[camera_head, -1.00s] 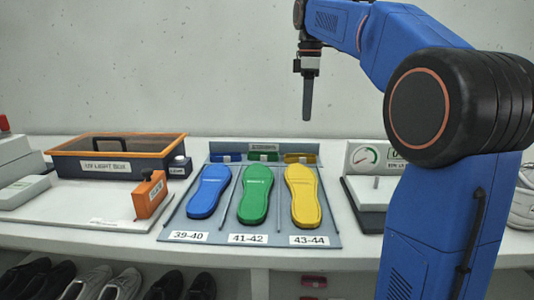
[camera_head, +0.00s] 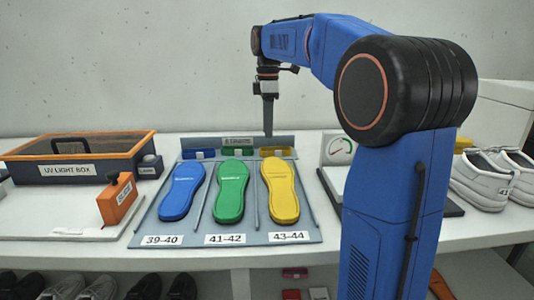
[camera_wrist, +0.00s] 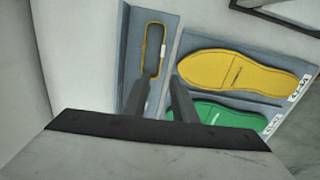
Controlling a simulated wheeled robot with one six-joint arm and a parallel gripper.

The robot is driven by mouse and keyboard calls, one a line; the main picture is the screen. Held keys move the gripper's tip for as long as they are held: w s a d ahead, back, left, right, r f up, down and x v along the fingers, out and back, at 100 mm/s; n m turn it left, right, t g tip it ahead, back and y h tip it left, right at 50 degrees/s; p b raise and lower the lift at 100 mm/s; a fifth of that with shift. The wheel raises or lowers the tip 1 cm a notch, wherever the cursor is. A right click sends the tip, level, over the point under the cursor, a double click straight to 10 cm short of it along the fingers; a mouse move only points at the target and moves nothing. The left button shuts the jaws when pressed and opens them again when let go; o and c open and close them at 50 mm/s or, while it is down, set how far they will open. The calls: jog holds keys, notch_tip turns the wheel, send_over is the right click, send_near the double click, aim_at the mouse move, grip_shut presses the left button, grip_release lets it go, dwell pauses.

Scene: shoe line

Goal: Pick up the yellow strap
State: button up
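The yellow strap (camera_head: 284,152) lies in the back strip of the grey tray, behind the yellow insole. In the wrist view the strap (camera_wrist: 145,50) shows as a narrow yellow loop with a pale tag on one side. My gripper (camera_head: 268,132) points straight down just above and behind the strap in the head view. In the wrist view my gripper (camera_wrist: 157,82) has its two fingers apart with nothing between them, near one end of the loop. The fingers look raised above the strap; the exact height is hard to tell.
The tray (camera_head: 150,235) also holds yellow (camera_head: 282,190), green (camera_head: 231,190) and blue (camera_head: 182,190) insoles, with blue and green straps behind. A UV light box (camera_head: 70,170) stands left. A gauge unit (camera_head: 338,148), partly behind my arm, stands right. The wall is close behind.

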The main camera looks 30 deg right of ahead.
aim_at(263, 153)
jog(key=shift+s+d+f, duration=0.1)
jog(key=shift+f, duration=1.65)
jog(key=shift+d+f, duration=0.1)
jog(key=shift+f, duration=1.65)
grip_shut()
